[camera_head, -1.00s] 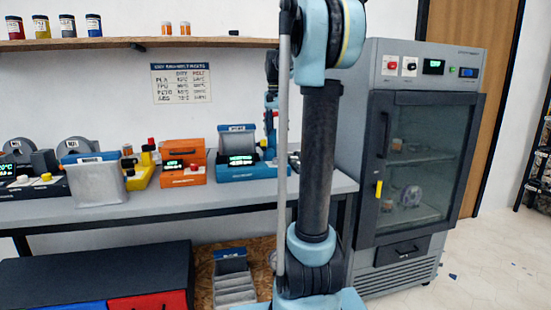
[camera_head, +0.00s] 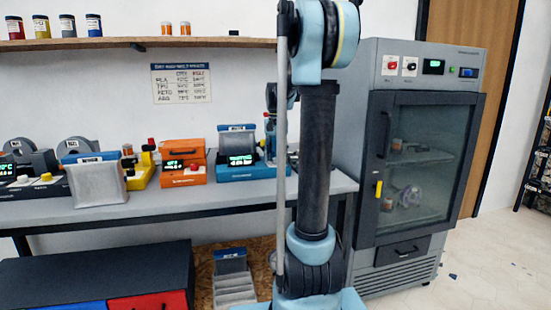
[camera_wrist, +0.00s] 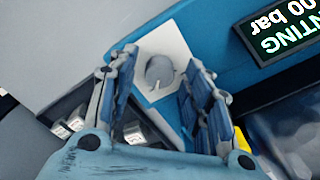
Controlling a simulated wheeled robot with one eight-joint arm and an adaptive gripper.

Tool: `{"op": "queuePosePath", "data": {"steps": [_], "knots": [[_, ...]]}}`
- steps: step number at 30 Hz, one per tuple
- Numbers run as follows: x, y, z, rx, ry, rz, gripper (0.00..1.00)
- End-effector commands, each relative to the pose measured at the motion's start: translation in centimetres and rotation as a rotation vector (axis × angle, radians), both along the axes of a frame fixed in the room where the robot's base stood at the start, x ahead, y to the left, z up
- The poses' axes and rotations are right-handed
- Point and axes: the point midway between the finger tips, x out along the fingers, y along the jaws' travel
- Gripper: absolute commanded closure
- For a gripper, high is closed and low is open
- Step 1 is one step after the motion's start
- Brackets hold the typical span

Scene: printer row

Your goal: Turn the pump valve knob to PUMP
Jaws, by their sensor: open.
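The pump valve knob (camera_wrist: 159,71) is a small round grey knob with a pale pointer mark, on a white square plate (camera_wrist: 176,38). The plate sits on a blue machine (camera_wrist: 215,22), which also stands on the bench in the head view (camera_head: 225,172). In the wrist view my gripper (camera_wrist: 163,62) is open, with one finger on each side of the knob. I see a gap on both sides, and cannot tell how deep the fingers reach. The machine's display (camera_wrist: 283,30) shows green text ending in "NTING" and "00 bar". In the head view my arm hides the knob.
An orange machine (camera_head: 183,172) stands left of the blue one. A grey cabinet with a glass door (camera_head: 425,165) stands right of the bench (camera_head: 150,210). A shelf (camera_head: 130,42) with jars hangs above.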

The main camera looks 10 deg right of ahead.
Motion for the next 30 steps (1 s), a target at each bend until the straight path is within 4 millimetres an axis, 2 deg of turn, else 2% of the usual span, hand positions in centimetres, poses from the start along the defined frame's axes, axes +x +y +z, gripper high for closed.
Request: {"op": "queuePosePath", "data": {"steps": [2, 8, 9, 20, 30], "knots": [[0.01, -0.01, 0.01, 0.0, 0.0, 0.0, 0.55], [0.01, 0.0, 0.03, 0.0, 0.0, 0.0, 0.98], [0.02, 0.01, 0.03, 0.0, 0.0, 0.0, 1.0], [0.06, 0.04, 0.04, 0.001, -0.001, 0.042, 1.0], [0.09, 0.05, 0.06, 0.001, -0.002, 0.27, 1.0]]}}
